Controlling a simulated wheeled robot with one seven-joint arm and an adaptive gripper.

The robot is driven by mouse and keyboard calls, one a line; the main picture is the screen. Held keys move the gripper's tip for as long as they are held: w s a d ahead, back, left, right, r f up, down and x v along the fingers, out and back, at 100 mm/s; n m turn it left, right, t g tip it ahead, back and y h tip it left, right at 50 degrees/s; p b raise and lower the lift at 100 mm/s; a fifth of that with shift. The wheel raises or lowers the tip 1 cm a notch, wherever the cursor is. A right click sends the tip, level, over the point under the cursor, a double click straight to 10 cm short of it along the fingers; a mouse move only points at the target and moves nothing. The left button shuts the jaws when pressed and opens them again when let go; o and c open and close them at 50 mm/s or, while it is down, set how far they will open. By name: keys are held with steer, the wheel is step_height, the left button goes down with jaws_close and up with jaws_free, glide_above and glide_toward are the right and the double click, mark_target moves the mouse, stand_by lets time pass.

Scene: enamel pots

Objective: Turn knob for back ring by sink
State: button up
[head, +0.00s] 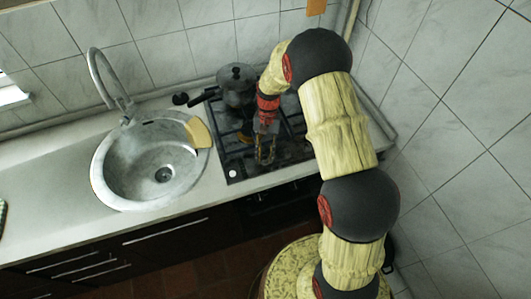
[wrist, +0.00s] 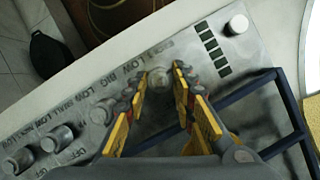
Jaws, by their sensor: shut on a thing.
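The hob's front strip carries a row of knobs. My gripper (wrist: 161,75) is over it, with its yellow and dark fingers on either side of a round grey knob (wrist: 159,78), shut on it. The letters beside that knob are partly readable, among them "LOW" and "BIG". A pale knob (wrist: 237,23) stands apart at the sink-side end of the strip; it also shows in the head view (head: 233,173). Other knobs (wrist: 103,110) continue to the lower left in the wrist view. In the head view my gripper (head: 265,152) is low over the hob front, hiding the held knob.
The round sink (head: 125,185) with its tap (head: 103,75) is left of the hob. A yellow sponge-like piece (head: 198,132) rests at the sink's edge. A dark pot (head: 237,80) stands at the hob's back left. Dark grate bars (wrist: 235,100) run beside my fingers.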

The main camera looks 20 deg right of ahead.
steer(key=n+h+p, duration=0.1)
steer(key=n, duration=0.2)
steer(key=shift+a+r+n, duration=0.1)
steer(key=shift+a+n, duration=0.05)
steer(key=shift+n, duration=0.25)
steer(key=n+h+p, duration=0.1)
steer(key=n, duration=0.2)
steer(key=shift+a+n+h, duration=0.1)
steer(key=shift+n+h, duration=0.2)
steer(key=shift+h, duration=0.1)
steer(key=n+h+p, duration=0.1)
steer(key=n, duration=0.2)
steer(key=shift+a, duration=0.1)
steer(key=shift+n+t+h+p, duration=0.4)
steer(key=shift+n+h, duration=0.2)
steer(key=shift+n, duration=1.2)
steer(key=o, duration=1.1)
steer(key=shift+o, duration=0.2)
